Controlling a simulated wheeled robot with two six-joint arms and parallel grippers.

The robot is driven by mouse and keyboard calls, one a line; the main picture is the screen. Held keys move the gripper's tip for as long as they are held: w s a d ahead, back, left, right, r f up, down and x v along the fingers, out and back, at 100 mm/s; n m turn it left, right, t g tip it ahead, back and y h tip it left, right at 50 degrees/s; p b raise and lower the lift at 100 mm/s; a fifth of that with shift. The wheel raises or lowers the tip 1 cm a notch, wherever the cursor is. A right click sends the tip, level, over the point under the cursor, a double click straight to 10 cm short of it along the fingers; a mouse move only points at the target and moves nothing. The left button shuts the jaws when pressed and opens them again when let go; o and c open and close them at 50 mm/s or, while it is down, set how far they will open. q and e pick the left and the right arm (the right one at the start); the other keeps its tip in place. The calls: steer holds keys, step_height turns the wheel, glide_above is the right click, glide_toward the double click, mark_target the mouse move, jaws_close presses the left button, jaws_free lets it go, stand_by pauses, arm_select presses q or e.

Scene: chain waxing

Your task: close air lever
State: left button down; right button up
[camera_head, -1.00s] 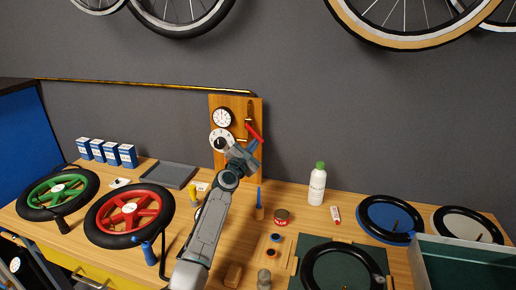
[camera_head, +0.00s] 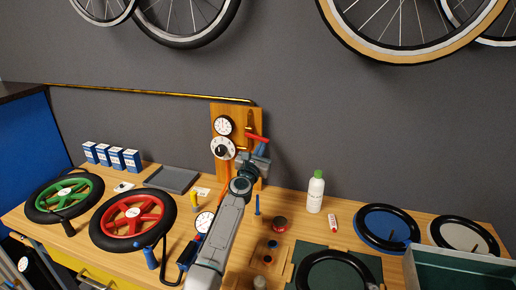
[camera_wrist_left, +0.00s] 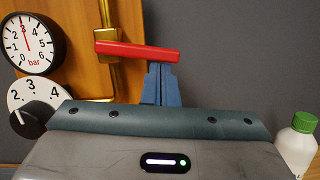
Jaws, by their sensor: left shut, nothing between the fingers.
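The red air lever (camera_head: 258,138) sits on a brass valve on the upright wooden board (camera_head: 219,172). It lies almost level, tilting slightly down to the right. It also shows in the left wrist view (camera_wrist_left: 137,51), in front of the vertical brass pipe (camera_wrist_left: 108,76). My left gripper (camera_head: 262,149) is shut and empty just below the lever's right end. In the left wrist view its blue fingertips (camera_wrist_left: 160,80) meet the lever's underside near the right end; contact looks likely, but I cannot be sure. My right gripper is out of view.
A bar gauge (camera_head: 223,126) and a numbered dial (camera_head: 222,148) sit left of the lever. The wall right of the board is clear.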

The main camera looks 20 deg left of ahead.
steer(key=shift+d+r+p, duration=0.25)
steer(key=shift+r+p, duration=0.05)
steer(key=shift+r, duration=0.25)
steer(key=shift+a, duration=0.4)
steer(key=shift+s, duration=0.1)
